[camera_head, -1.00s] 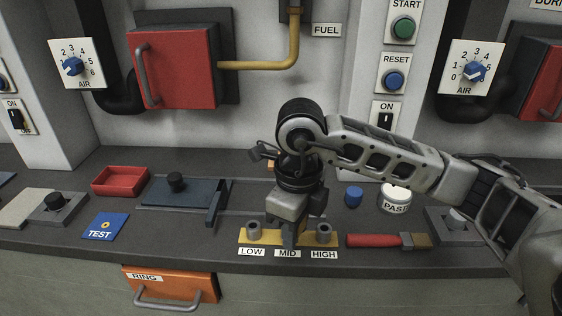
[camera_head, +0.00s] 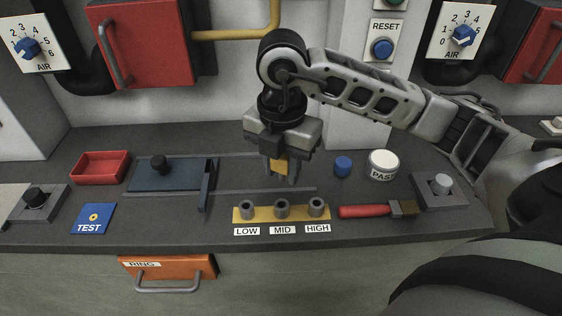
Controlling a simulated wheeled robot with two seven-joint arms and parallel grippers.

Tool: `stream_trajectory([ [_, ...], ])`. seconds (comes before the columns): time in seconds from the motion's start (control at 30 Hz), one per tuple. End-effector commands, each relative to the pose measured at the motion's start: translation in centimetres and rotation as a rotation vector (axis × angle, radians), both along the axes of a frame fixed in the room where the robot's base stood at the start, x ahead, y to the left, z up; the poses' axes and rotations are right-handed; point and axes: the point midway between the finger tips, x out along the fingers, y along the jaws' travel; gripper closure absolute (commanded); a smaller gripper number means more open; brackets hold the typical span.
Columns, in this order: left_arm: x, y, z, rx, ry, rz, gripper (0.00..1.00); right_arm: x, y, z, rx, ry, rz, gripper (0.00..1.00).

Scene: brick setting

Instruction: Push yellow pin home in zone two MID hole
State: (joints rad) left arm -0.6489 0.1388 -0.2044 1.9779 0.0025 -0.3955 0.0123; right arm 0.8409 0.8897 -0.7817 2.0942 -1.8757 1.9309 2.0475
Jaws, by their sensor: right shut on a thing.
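My right gripper (camera_head: 283,172) is shut on a yellow piece (camera_head: 278,166), which looks like the yellow pin. It points down, and my fingers hide part of the piece. The gripper shows just above and behind the yellow strip (camera_head: 263,213) in the picture, apart from it. The strip carries three grey round sockets in a row, labelled LOW, MID and HIGH. The MID socket (camera_head: 281,209) is the middle one, with a dark open top. My left gripper is not in view.
A red brush (camera_head: 365,211) lies right of the strip. A blue cap (camera_head: 343,166) and a PASTE jar (camera_head: 382,165) stand behind it. A blue plate with a lever (camera_head: 172,175), a red tray (camera_head: 100,167) and a blue TEST card (camera_head: 94,217) lie to the left.

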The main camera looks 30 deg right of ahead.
Motion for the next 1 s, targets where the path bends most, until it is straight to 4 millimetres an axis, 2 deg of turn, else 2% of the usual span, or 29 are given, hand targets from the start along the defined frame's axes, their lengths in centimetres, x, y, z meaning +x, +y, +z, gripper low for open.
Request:
stream_trajectory([
  [0.27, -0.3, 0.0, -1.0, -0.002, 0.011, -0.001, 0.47, 0.0, 0.0, -1.0, 0.001, 0.0, 0.001, 0.97],
  [0.7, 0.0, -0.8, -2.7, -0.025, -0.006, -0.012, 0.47, 0.0, 0.0, -5.6, 0.001, 0.0, 0.002, 0.97],
  [1.0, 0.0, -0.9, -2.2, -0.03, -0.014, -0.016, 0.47, 0.0, 0.0, -5.8, 0.001, 0.0, 0.002, 0.97],
])
